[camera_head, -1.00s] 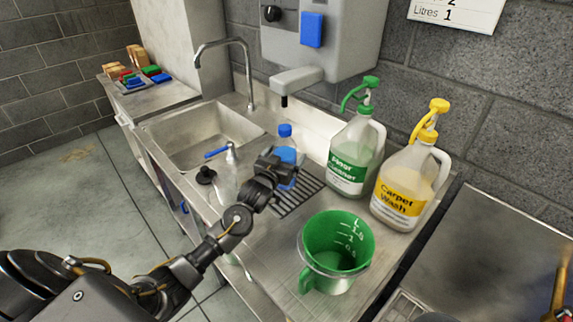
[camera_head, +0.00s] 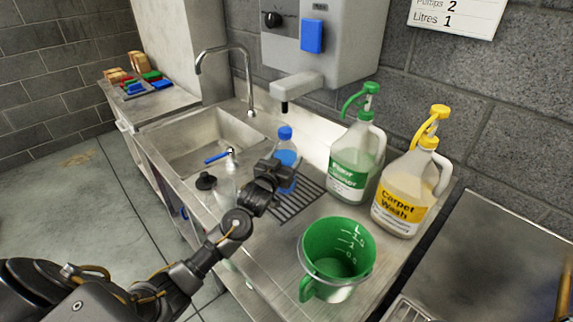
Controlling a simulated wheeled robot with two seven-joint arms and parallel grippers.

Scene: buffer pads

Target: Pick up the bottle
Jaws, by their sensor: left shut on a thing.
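A clear bottle (camera_head: 286,152) with a blue cap and blue contents stands upright at the drain grate beside the sink. My left gripper (camera_head: 280,175) is at the bottle's lower body and shut on it; the gripper hides part of the bottle. Whether the bottle's base touches the grate is hard to tell. My right gripper is not in view; only a bit of what looks like my right arm shows at the lower right edge.
A green measuring jug (camera_head: 336,256) stands at the counter's front. A green-topped cleaner jug (camera_head: 352,160) and a yellow-topped carpet wash jug (camera_head: 405,195) stand right of the bottle. A spray bottle (camera_head: 224,185) stands left of the gripper. The sink (camera_head: 200,140) and tap (camera_head: 247,80) lie behind.

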